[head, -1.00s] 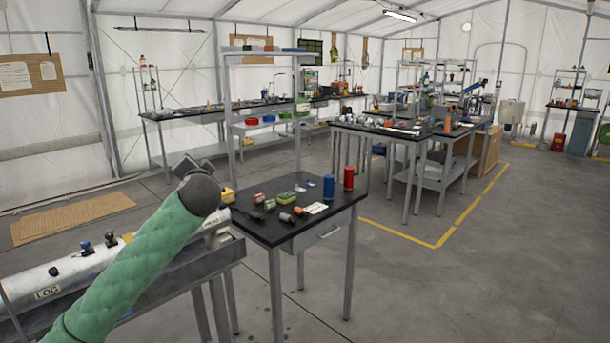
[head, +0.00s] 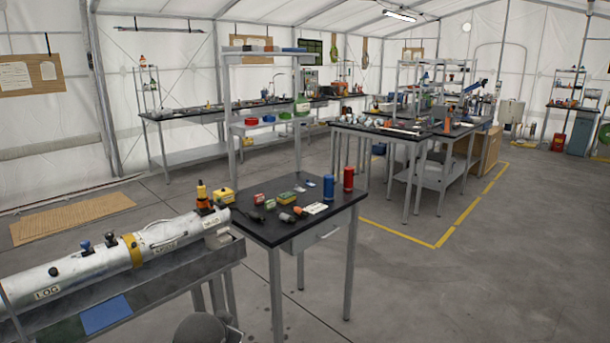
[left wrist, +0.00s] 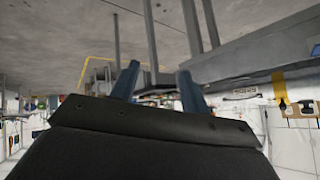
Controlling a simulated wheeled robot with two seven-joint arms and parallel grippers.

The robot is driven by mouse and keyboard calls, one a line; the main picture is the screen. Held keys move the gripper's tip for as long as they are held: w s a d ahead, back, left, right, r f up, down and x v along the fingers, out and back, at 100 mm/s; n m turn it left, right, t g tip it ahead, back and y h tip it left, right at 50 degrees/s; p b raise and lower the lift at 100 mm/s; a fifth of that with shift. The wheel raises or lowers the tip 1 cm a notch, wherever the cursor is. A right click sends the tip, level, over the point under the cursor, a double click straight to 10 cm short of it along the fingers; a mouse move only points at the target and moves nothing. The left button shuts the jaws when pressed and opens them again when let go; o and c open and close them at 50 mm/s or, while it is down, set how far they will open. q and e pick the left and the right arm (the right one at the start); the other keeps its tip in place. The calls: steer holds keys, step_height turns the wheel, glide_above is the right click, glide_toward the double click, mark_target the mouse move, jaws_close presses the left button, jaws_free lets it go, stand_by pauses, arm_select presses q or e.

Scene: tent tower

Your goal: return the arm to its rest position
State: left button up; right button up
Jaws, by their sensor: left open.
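My left gripper (left wrist: 158,68) shows in the left wrist view, its two blue-grey fingers apart and nothing between them. The wrist view looks upside down, with the grey floor at the top. In the head view only a dark rounded part of my arm shows at the bottom edge, below the workbench; the fingers are out of that view. My right gripper is in neither view.
A white cylinder marked LOG (head: 95,265) lies on a grey bench at left. A small black table (head: 260,228) holds a blue canister (head: 329,187), a red canister (head: 348,179) and small parts. Grey floor (head: 480,290) at right is clear.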

arm_select(q)
steer(key=s+d+f+n+g, duration=0.1)
steer(key=s+f+g, duration=0.2)
steer(key=s+f, duration=1)
steer(key=s+d+f+n+g+h, duration=0.1)
steer(key=s+f+g, duration=0.3)
steer(key=s+f, duration=0.9)
steer(key=s, duration=0.8)
steer(key=shift+d+f+g, duration=0.3)
steer(key=shift+d+f, duration=0.1)
steer(key=shift+w, duration=0.15)
steer(key=shift+c, duration=0.3)
